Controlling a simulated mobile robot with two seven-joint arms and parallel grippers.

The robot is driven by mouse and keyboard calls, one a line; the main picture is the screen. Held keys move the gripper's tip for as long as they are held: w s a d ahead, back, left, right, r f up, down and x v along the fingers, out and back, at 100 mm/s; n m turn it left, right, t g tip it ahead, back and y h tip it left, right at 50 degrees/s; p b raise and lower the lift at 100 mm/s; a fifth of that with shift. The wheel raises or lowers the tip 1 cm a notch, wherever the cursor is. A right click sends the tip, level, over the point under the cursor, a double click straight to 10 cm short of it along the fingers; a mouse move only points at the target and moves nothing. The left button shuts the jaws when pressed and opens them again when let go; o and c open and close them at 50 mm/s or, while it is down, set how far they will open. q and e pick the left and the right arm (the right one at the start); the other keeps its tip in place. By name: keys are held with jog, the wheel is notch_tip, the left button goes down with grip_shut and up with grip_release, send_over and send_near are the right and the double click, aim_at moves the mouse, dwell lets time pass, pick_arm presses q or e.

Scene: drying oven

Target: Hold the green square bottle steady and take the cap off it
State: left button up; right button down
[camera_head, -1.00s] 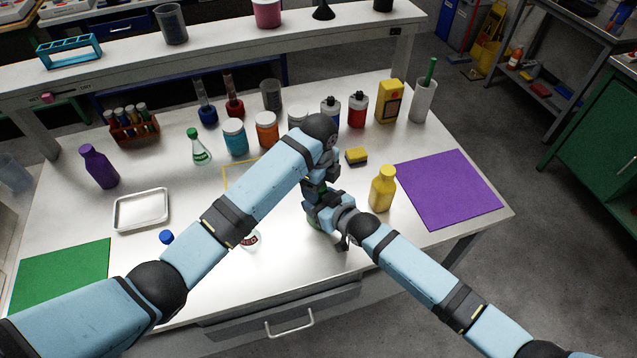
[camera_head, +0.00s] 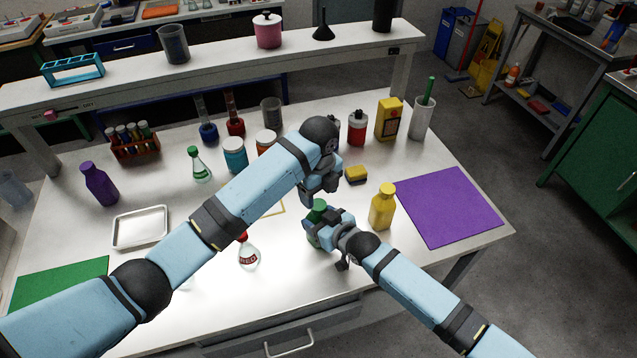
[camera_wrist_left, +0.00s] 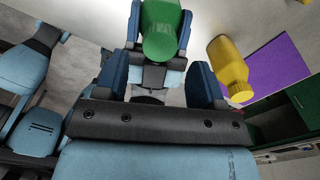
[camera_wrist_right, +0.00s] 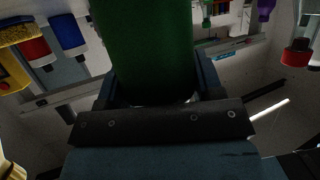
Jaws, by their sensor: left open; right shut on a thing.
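The green square bottle (camera_head: 313,238) stands near the front middle of the table, partly hidden by my right gripper. My right gripper (camera_head: 325,232) is shut on its body; the green body also fills the space between the fingers in the right wrist view (camera_wrist_right: 145,50). A green cap (camera_head: 318,206) shows at its top, and in the left wrist view the cap (camera_wrist_left: 160,45) appears seated on the bottle. My left gripper (camera_head: 320,192) is open and empty just above the cap, with its fingers to either side of the green top in its wrist view.
A yellow bottle (camera_head: 382,208) stands close to the right of my right gripper. Several jars and bottles line the back.

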aim_at(318, 204)
pick_arm(q)
jog(key=shift+f, duration=2.15)
jog(key=shift+c, duration=0.4)
jog(key=c, duration=0.9)
jog(key=shift+n, duration=1.8)
jog(key=o, duration=1)
jog(key=shift+o, duration=0.2)
jog(key=shift+r, duration=0.1)
